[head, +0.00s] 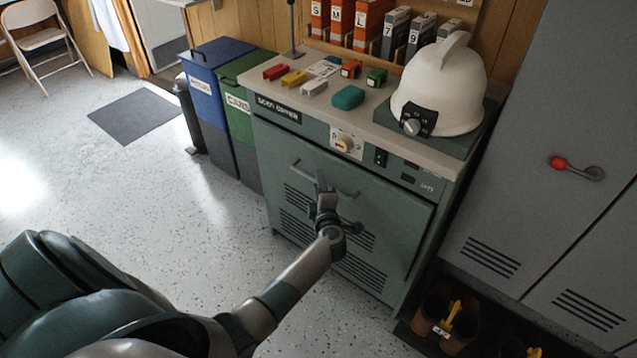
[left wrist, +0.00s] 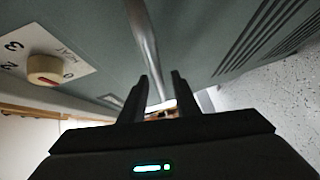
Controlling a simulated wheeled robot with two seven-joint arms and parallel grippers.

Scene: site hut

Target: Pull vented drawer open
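The vented drawer (head: 385,215) is the large grey-green front of the cabinet, with slotted vents and a bar handle (head: 299,167) near its top. It looks closed or nearly so. My left gripper (head: 320,183) is at the middle of the handle in the head view. In the left wrist view, the handle bar (left wrist: 146,45) runs down between the two fingertips of my left gripper (left wrist: 160,85). The fingers are apart, and I see no clear grip on the bar. My right gripper is in neither view.
A countertop (head: 318,105) above holds small coloured items and a white helmet-shaped dome (head: 440,90). A dial (head: 345,143) sits above the drawer. Blue (head: 215,90) and green (head: 240,120) bins stand left; a grey locker (head: 540,130) stands right. Floor in front is clear.

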